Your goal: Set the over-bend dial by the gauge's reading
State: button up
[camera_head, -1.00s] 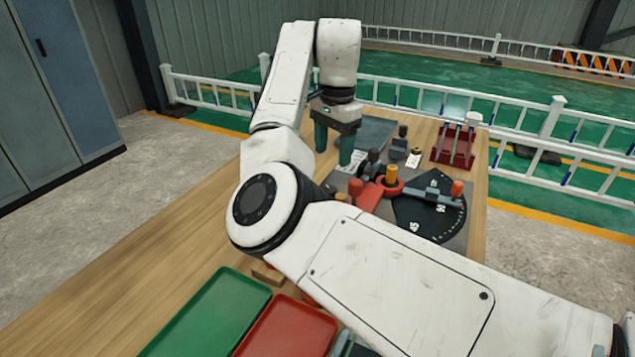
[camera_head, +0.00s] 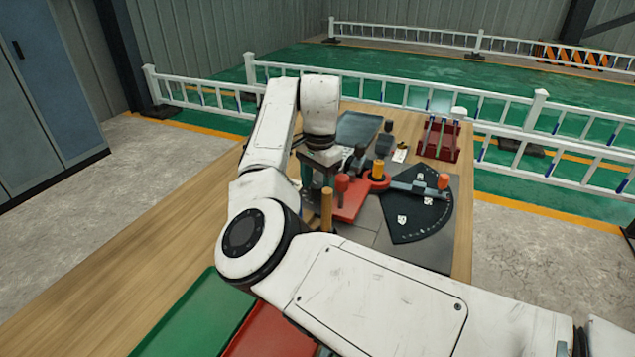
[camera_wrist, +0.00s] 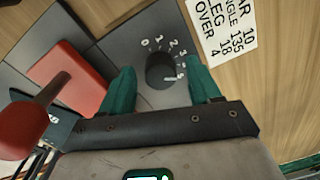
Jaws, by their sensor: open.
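The over-bend dial is a black round knob (camera_wrist: 160,68) on a grey plate in the wrist view. White numerals starting at 0 run around its upper and right side; its pointer setting is not clear. My gripper (camera_wrist: 161,80) is open, with one green finger on each side of the knob; contact is not clear. In the head view my gripper (camera_head: 315,174) is low over the bench, and the dial is hidden there. I cannot read a gauge value.
A white card (camera_wrist: 222,35) reads ANGLE 135, LEG 18, OVER 4. A red block (camera_wrist: 62,78) and red-topped handle (camera_wrist: 20,130) are left of my gripper. The head view shows an orange post (camera_head: 327,208), red rack (camera_head: 438,141), green tray (camera_head: 195,318) and red tray (camera_head: 268,332).

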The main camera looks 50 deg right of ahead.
jog(key=shift+c, duration=0.2)
jog(key=c, duration=1)
jog(key=shift+r+p, duration=0.1)
jog(key=shift+p, duration=0.3)
jog(key=n+p, duration=0.1)
jog(key=p, duration=0.2)
jog(key=shift+s+r+n, duration=0.1)
jog(key=shift+r+n, duration=0.1)
jog(key=shift+n, duration=0.2)
jog(key=n+p, duration=0.3)
jog(key=p, duration=0.2)
jog(key=shift+n, duration=0.3)
jog(key=n+p, duration=0.4)
jog(key=p, duration=0.1)
jog(key=shift+d+f, duration=0.1)
jog(key=shift+f+n+y+p, duration=0.1)
jog(key=shift+n+y+p, duration=0.2)
jog(key=shift+n+p, duration=0.75)
jog(key=shift+f+n, duration=0.1)
jog(key=shift+n, duration=0.15)
